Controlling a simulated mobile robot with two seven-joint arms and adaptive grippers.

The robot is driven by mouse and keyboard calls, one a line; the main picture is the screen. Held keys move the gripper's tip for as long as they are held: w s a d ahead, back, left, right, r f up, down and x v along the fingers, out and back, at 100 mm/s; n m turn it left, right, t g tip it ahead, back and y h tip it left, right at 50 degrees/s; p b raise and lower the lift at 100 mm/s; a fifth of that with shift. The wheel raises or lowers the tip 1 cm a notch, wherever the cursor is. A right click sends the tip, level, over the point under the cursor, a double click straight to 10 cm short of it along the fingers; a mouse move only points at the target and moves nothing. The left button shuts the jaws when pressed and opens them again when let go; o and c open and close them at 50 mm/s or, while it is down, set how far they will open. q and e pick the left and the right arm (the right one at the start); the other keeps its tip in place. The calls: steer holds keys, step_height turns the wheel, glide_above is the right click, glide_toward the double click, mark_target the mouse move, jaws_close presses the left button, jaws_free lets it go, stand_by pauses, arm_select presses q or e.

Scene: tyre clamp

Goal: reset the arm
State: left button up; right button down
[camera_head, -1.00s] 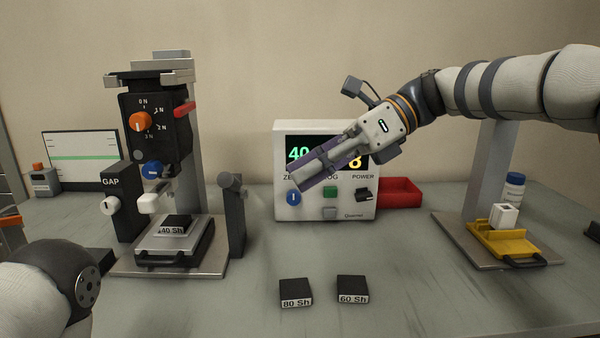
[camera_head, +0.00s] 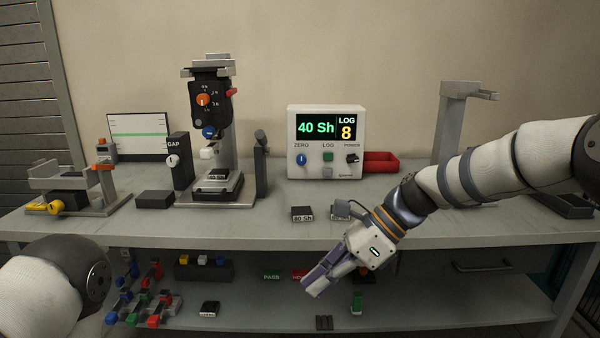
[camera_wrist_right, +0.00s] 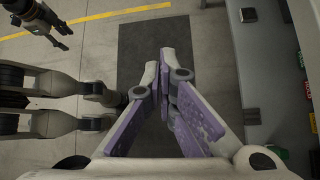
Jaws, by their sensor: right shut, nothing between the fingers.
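My right arm comes in from the right in the head view. Its gripper (camera_head: 318,284) is shut and empty, pointing down and to the left in front of the bench edge. In the right wrist view the purple-padded fingers (camera_wrist_right: 168,98) meet at their tips above the floor and a dark mat. Part of my left arm shows at the lower left of the head view, but its gripper is out of the picture.
The bench (camera_head: 440,212) carries a hardness tester (camera_head: 210,125), a readout box (camera_head: 327,165) showing "40 Sh" and LOG 8, and a red tray (camera_head: 381,168). A block marked 80 Sh (camera_head: 302,214) lies near the front edge. A lower shelf (camera_head: 430,305) holds several small parts.

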steer(key=s+d+f+n+h, duration=0.2)
steer(key=s+d+f+n, duration=0.15)
steer(key=s+f, duration=0.35)
steer(key=s+d+f+n+h, duration=0.2)
steer(key=s+d+f, duration=0.25)
steer(key=f, duration=0.55)
steer(key=s+d+f+n+h, duration=0.2)
steer(key=s+d+f, duration=0.1)
steer(key=s+f, duration=0.45)
steer(key=s+d+f+n+h, duration=0.1)
steer(key=s+d+n, duration=0.3)
steer(key=s, duration=0.6)
steer(key=s+d+n+h, duration=0.2)
steer(key=s+d+n, duration=0.2)
steer(key=s+n, duration=0.3)
steer(key=s, duration=0.3)
steer(key=shift+s+f, duration=0.15)
steer(key=shift+f, duration=0.25)
